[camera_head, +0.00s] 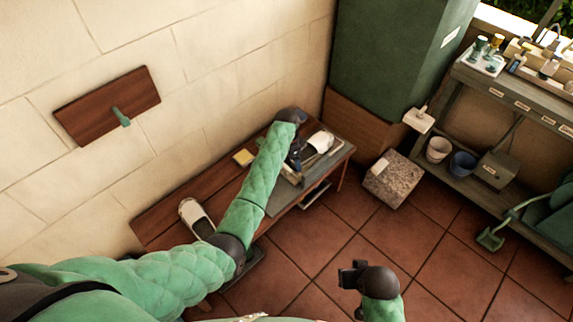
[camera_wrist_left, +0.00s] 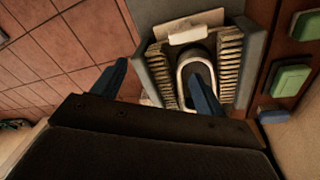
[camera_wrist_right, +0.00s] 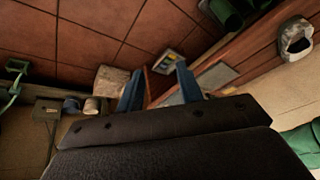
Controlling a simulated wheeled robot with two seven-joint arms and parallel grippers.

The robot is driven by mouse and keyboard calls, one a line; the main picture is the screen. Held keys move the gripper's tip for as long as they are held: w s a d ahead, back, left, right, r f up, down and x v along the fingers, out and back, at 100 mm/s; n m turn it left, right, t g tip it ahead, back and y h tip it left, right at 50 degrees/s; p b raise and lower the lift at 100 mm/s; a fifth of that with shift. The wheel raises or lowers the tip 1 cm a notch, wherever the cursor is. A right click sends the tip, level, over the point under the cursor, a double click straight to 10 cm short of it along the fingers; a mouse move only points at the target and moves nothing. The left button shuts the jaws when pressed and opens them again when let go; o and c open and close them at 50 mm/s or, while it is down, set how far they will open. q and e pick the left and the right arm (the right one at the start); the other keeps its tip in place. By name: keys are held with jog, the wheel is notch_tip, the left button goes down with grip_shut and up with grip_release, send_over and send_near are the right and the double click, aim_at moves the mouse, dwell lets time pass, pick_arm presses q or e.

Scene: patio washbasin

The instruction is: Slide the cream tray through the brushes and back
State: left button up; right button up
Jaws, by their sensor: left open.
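A cream piece that looks like the tray's end (camera_wrist_left: 190,27) shows at the top of the left wrist view. A white-rimmed shoe (camera_wrist_left: 183,72) sits below it, between two rows of tan brush bristles (camera_wrist_left: 230,62). In the head view a white shape (camera_head: 321,141), shoe or tray, lies at the bench's right end. My left gripper (camera_wrist_left: 158,62) is open above the brush unit, one finger over the shoe and the other outside the left brush row. I cannot tell whether it touches anything. My right gripper (camera_wrist_right: 159,68) is open and empty, away from the bench above the floor.
Another white-rimmed shoe (camera_head: 197,218) stands on the wooden bench (camera_head: 165,222), beside my left arm. A yellow block (camera_head: 244,157) lies near the wall. A speckled stone block (camera_head: 393,180) and a shelf (camera_head: 520,98) stand to the right.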

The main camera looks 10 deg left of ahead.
aim_at(286, 168)
pick_arm(q)
jog(key=a+n, duration=0.1)
jog(key=a+n+y, duration=0.1)
jog(key=n, duration=0.1)
jog(key=w+a+n+y, duration=0.1)
jog(key=shift+a+f+n+t, duration=0.25)
jog(key=shift+n+t, duration=0.05)
jog(key=shift+n, duration=0.6)
jog(key=shift+f+p, duration=0.45)
jog(key=shift+f, duration=3.5)
pick_arm(e)
jog(key=shift+s+d+f+g+h, duration=0.2)
jog(key=shift+s+d+f+g, duration=0.1)
jog(key=shift+s+f+g, duration=0.65)
jog(key=shift+s+d+f+g+h, duration=0.25)
jog(key=shift+s+f+g, duration=0.4)
jog(key=shift+s, duration=0.6)
jog(key=shift+f, duration=0.1)
pick_arm(q)
jog(key=c, duration=1.4)
